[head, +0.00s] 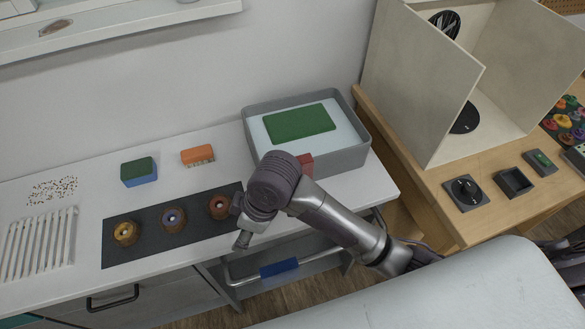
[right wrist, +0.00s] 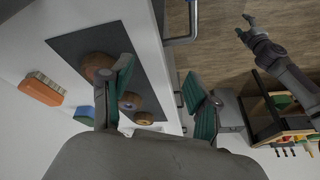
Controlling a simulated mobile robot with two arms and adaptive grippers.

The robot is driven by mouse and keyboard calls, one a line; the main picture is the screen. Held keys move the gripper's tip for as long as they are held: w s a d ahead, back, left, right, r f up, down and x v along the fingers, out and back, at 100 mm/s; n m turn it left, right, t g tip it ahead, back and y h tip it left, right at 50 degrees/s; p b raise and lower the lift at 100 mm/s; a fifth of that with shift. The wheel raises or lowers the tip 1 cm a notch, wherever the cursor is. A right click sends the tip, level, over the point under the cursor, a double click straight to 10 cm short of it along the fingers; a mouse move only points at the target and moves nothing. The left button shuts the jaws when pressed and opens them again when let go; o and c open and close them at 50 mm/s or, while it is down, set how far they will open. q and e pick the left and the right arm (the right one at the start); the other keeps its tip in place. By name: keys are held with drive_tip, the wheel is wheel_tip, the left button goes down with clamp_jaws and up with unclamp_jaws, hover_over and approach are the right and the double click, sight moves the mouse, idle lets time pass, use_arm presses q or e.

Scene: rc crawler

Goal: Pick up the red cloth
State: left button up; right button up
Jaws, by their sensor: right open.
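A small red piece (head: 306,164), which looks like the red cloth, shows at the front wall of the grey tub. My right arm partly hides it, so its full shape cannot be told. My right gripper (head: 240,225) is at the right end of the dark mat, left of and nearer than the red piece. In the right wrist view my right gripper (right wrist: 160,70) is open, its teal-padded fingers wide apart with nothing between them. The red piece does not show there. My left gripper (right wrist: 244,27) hangs over the wooden floor with its fingers apart and empty.
The grey tub (head: 358,158) holds a green pad (head: 300,123). The dark mat (head: 150,215) carries three round rollers. A green-blue sponge (head: 139,172) and an orange brush (head: 197,155) lie behind it. A blue cloth (head: 279,268) hangs on the front rail. A wooden bench (head: 440,200) stands right.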

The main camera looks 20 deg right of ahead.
drive_tip(key=w+r+n+h, duration=0.3)
drive_tip(key=w+r+n, duration=0.1)
drive_tip(key=w+n, duration=0.1)
drive_tip(key=g+h, duration=0.1)
drive_tip(key=h, duration=0.4)
approach(293, 162)
drive_tip(key=shift+n+h, duration=0.3)
drive_tip(key=shift+n, duration=0.1)
drive_tip(key=x, duration=0.5)
drive_tip(key=shift+w+a+f, duration=0.1)
drive_tip(key=shift+w+f, duration=0.05)
drive_tip(key=shift+f, duration=0.25)
drive_tip(key=p+x, duration=0.2)
drive_tip(key=x, duration=0.2)
drive_tip(key=shift+f, duration=0.7)
drive_tip(key=shift+f+p, duration=0.25)
drive_tip(key=shift+p, duration=0.15)
clamp_jaws()
